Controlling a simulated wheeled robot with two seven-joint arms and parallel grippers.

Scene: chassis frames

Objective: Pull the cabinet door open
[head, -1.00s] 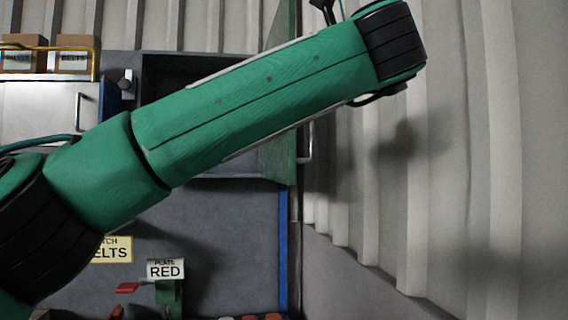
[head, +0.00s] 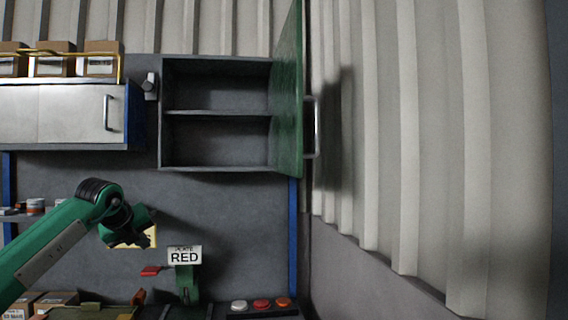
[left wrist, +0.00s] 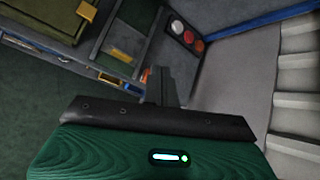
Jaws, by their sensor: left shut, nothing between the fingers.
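The green cabinet door (head: 290,90) stands swung wide open, edge-on at the right of the cabinet (head: 163,115) in the head view. Its metal bar handle (head: 317,127) is on the far face, towards the corrugated wall. The cabinet interior shows one shelf and looks empty. My left gripper (head: 132,228) is low and left of the cabinet, well away from door and handle. In the left wrist view its fingers (left wrist: 163,86) are together with nothing between them. My right gripper is not in view.
A closed metal cabinet (head: 60,115) with boxes on top hangs at left. Corrugated wall (head: 430,150) bounds the right. Space before the open cabinet is clear.

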